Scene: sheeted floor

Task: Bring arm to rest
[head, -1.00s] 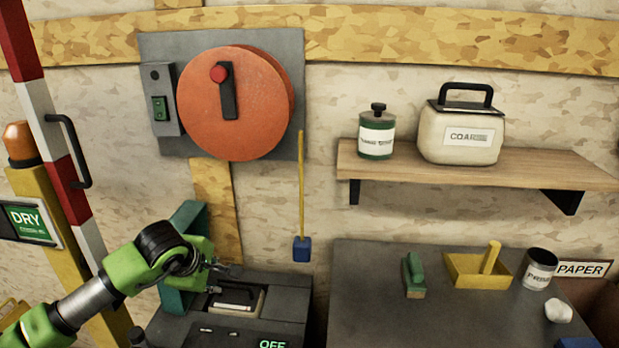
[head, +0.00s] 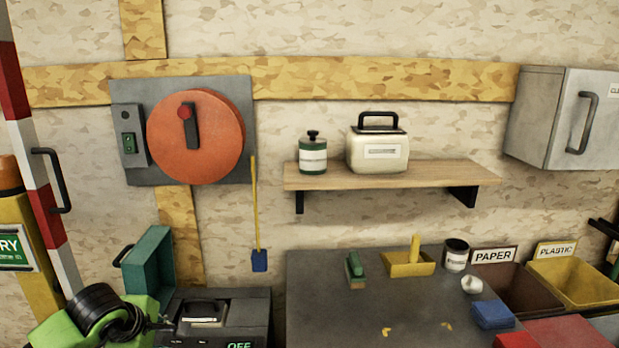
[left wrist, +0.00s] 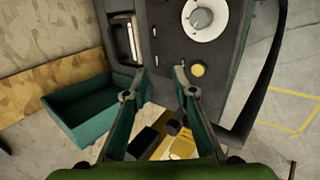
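My left arm, green with a black joint, is at the bottom left of the head view. Its gripper (head: 164,326) is small there, beside a dark machine (head: 255,308) with a lit "OFF" display. In the left wrist view my left gripper (left wrist: 160,76) has its two fingers apart with nothing held between the tips. The machine (left wrist: 165,45) with its dial and yellow button lies beyond the tips, and a teal open bin (left wrist: 85,115) is to the left. My right gripper is in neither view.
A dark worktable (head: 340,310) holds a green-handled brush (head: 355,268), a yellow tray (head: 400,268) and a blue block (head: 492,314). A wooden shelf (head: 450,172) is on the wall. A red and white post (head: 38,180) stands at the left.

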